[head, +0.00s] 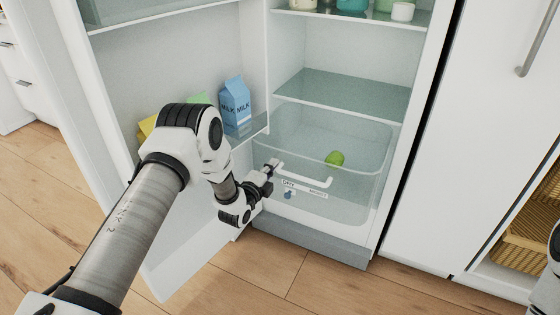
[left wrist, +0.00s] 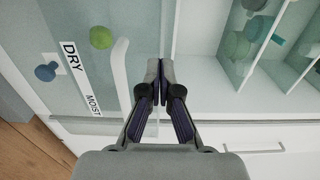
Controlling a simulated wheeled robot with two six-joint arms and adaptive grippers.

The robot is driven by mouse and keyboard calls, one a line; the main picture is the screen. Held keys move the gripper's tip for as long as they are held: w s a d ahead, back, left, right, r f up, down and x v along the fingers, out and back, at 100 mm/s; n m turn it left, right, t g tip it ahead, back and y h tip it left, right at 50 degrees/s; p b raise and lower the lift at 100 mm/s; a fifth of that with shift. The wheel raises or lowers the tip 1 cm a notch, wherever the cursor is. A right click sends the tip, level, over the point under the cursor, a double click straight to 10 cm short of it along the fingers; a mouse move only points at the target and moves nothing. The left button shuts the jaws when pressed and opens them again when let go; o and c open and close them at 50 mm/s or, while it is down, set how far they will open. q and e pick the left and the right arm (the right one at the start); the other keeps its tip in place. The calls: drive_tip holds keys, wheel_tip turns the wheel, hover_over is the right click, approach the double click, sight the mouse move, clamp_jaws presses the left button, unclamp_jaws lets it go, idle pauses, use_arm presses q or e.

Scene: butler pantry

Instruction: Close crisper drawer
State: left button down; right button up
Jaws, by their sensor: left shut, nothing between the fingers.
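The clear crisper drawer (head: 350,205) is at the bottom of the open fridge, with a white bar handle (head: 305,178) and a green round item (head: 334,159) inside. Its front carries a DRY/MOIST label and a small blue knob (head: 289,195). How far it stands out is hard to tell. My left gripper (head: 271,165) is shut and empty, by the handle's left end. In the left wrist view, the shut fingertips (left wrist: 159,68) are beside the white handle (left wrist: 121,80); contact cannot be told. My right gripper is not seen.
The fridge door (head: 170,245) stands open at the left, with a blue milk carton (head: 235,103) on its shelf. A glass shelf (head: 345,93) is above the drawer. A white cabinet (head: 460,150) is at the right. Wood floor (head: 270,280) lies in front.

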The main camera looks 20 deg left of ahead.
sight(283, 152)
use_arm(q)
drive_tip(key=w+b, duration=0.1)
drive_tip(key=w, duration=0.3)
drive_tip(key=shift+w+d, duration=0.1)
drive_tip(key=shift+w, duration=0.4)
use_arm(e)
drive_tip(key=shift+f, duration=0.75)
use_arm(q)
drive_tip(key=shift+w, duration=0.15)
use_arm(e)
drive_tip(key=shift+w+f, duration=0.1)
